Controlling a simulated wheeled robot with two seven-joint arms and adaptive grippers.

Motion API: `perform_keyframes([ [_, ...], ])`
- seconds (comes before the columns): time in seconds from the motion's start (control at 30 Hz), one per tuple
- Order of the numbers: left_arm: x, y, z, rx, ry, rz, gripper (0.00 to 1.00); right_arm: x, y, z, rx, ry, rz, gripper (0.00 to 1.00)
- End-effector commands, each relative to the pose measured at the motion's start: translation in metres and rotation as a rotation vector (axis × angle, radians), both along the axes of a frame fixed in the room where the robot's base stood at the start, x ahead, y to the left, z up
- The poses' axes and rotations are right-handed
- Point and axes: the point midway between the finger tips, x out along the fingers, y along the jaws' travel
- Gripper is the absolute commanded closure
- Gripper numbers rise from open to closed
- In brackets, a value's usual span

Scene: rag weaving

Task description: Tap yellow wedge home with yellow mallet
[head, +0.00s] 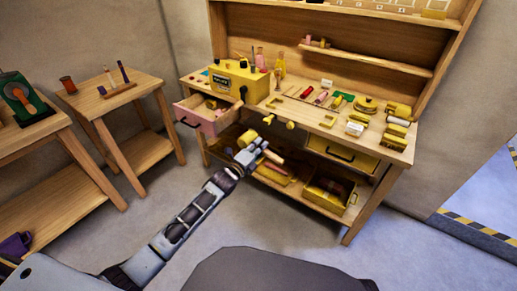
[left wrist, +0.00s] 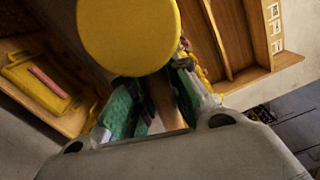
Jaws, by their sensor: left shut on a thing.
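My left gripper (head: 262,148) is in front of the workbench, below the front edge of its top. It is shut on the wooden handle of the yellow mallet. In the left wrist view the round yellow mallet head (left wrist: 128,35) is large and close, and the handle (left wrist: 165,100) runs between the green-padded fingers (left wrist: 150,108). In the head view the mallet (head: 247,138) is small beside the gripper. Small yellow pieces (head: 290,125) show at the bench's front edge; I cannot tell whether one is the yellow wedge. My right gripper is not in view.
The workbench (head: 398,147) carries a yellow box (head: 238,80), rolls and small tools. A pink drawer (head: 205,122) stands open at its left. A yellow bin (head: 328,192) sits on the lower shelf. Side tables (head: 110,98) stand left; the floor right of my arm is clear.

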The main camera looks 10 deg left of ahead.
Motion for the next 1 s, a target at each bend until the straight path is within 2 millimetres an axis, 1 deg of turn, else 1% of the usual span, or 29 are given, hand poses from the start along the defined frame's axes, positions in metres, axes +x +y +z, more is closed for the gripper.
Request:
perform_keyframes([
  [0.1,0.0003,-0.0003,0.0023,0.06,-0.025,0.0,1.0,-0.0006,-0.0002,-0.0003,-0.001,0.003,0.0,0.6],
  [0.3,0.0003,-0.0004,0.0023,0.126,-0.049,0.0,1.0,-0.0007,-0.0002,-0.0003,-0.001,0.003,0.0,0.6],
  [0.7,0.0003,-0.0004,0.0022,0.132,-0.051,0.0,1.0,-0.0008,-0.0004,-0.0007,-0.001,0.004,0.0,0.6],
  [0.93,0.0001,-0.0005,0.0027,0.132,-0.048,0.0,1.0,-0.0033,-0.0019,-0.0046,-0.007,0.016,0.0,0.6],
  [1.0,0.0053,-0.0021,0.0023,0.133,-0.051,0.0,1.0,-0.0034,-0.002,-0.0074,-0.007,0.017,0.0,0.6],
])
